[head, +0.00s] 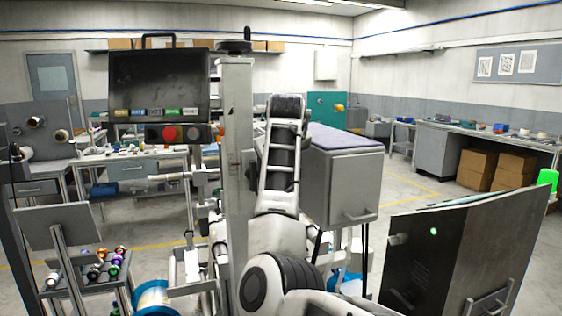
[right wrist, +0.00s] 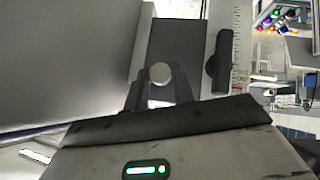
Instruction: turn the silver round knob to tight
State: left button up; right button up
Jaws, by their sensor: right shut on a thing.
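The silver round knob (right wrist: 160,72) shows in the right wrist view, end-on as a small pale disc against a dark grey block. My right gripper (right wrist: 161,83) has its two dark fingers on either side of the knob and is shut on it. The fingers cover the knob's lower sides, and no mark shows how far it is turned. In the head view my right arm rises through the middle, and its gripper and the knob are hidden there. My left gripper is in neither view.
A black handle (right wrist: 220,62) stands close right of the knob, beside a ruler scale (right wrist: 238,45). In the head view a grey upright column (head: 238,150) stands left of my arm. A grey cabinet (head: 340,185) is right of it, with a dark panel (head: 455,255) nearer.

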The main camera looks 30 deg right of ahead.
jog(key=o, duration=1)
pick_arm(q)
jog(key=b, duration=0.1)
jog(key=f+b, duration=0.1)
jog(key=b, duration=0.1)
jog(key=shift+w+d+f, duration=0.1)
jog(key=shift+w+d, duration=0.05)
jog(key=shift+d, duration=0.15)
pick_arm(e)
jog(key=v, duration=1.6)
jog(key=shift+d, duration=0.1)
